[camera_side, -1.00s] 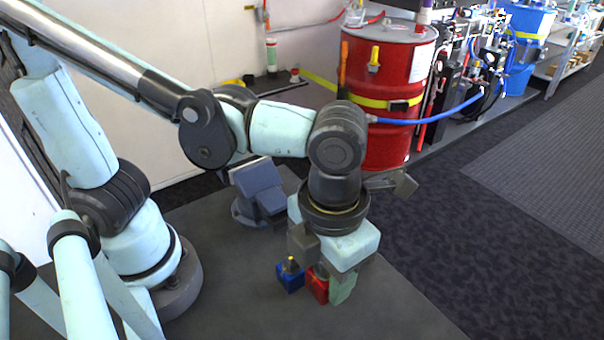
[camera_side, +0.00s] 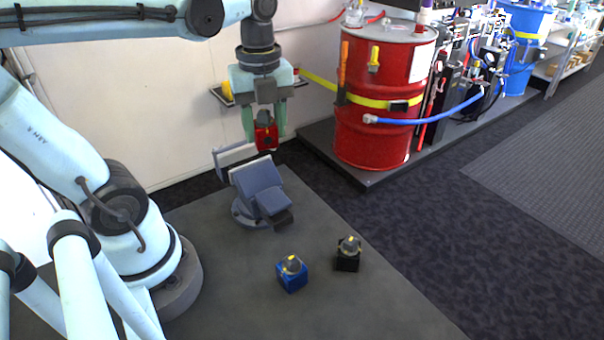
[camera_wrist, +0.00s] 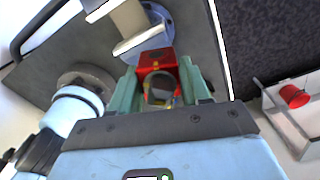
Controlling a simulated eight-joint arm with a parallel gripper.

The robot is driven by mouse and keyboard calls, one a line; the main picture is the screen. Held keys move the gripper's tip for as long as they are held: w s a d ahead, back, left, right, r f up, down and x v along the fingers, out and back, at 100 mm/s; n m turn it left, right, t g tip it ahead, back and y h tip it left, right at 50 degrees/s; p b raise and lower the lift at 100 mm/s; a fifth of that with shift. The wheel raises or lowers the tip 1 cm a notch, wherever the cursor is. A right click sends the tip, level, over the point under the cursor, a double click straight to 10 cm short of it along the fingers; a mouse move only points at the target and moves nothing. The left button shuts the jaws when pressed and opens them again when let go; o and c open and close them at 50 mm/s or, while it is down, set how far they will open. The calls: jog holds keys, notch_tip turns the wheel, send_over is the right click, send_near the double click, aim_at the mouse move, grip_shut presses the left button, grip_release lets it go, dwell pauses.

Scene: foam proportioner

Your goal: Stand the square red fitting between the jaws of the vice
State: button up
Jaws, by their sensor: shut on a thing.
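The square red fitting (camera_side: 266,136) is held up in the air, with a dark grey round part on its top. My gripper (camera_side: 264,128) is shut on it, one green finger on each side. In the wrist view the red fitting (camera_wrist: 157,70) sits between the green fingers (camera_wrist: 160,92). The grey-blue vice (camera_side: 258,190) stands on the dark mat, below the fitting in the side view. The fitting is apart from the vice. In the wrist view the vice (camera_wrist: 141,38) shows just beyond the fitting.
A blue fitting (camera_side: 292,274) and a black fitting (camera_side: 347,254) stand on the dark mat (camera_side: 390,310) in front of the vice. A red drum (camera_side: 375,135) stands behind on the right. The mat's front part is otherwise clear.

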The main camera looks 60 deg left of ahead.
aim_at(242, 148)
jog(key=s+a+r+n, duration=0.1)
jog(key=s+a+n, duration=0.2)
jog(key=a, duration=0.3)
jog(key=shift+w+d+f, duration=0.15)
jog(key=shift+f, duration=1.95)
jog(key=shift+w+d+f, duration=0.1)
jog(key=shift+f, duration=2)
jog(key=o, duration=1.3)
notch_tip(242, 148, up, 8)
jog(key=shift+n, duration=0.3)
